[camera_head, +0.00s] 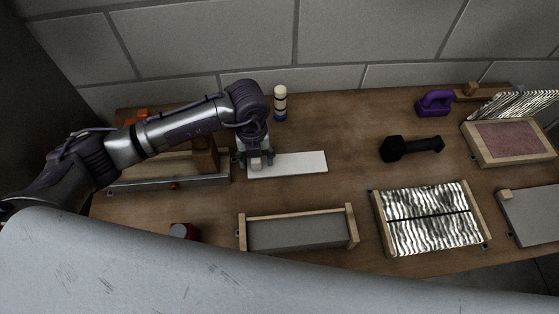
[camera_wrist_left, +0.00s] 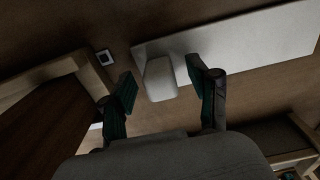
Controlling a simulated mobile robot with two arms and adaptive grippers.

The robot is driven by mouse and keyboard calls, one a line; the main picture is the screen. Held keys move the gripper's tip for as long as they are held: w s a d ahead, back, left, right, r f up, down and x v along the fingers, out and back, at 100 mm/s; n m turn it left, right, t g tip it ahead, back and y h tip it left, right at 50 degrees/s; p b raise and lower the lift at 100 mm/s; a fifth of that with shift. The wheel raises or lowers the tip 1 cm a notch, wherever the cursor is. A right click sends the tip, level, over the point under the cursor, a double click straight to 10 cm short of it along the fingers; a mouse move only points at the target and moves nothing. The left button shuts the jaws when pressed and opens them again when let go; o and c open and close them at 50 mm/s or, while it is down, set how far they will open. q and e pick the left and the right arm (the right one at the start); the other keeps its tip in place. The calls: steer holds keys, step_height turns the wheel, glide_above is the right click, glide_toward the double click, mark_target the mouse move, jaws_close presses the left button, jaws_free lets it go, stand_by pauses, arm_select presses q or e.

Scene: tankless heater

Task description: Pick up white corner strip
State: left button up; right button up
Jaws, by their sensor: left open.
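A flat white strip (camera_head: 295,162) lies on the wooden table, reaching right from beneath my left gripper (camera_head: 254,160). In the left wrist view the strip (camera_wrist_left: 245,38) runs across the upper right, beyond the fingertips. A small pale rounded block (camera_wrist_left: 160,78) shows at the strip's near left end, between the two fingers of the left gripper (camera_wrist_left: 161,88). I cannot tell whether the block is part of the strip. The fingers are apart, with gaps to the block on both sides. My right gripper is not in view.
A wood-framed fixture (camera_head: 200,182) stands close left of the gripper. A cream and blue bottle (camera_head: 280,103) stands behind the strip. A grey box with wooden ends (camera_head: 298,234) is in front. A black dumbbell-like object (camera_head: 411,148) lies right, past clear table.

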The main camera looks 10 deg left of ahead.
arm_select(q)
jaws_close()
stand_by(0.3)
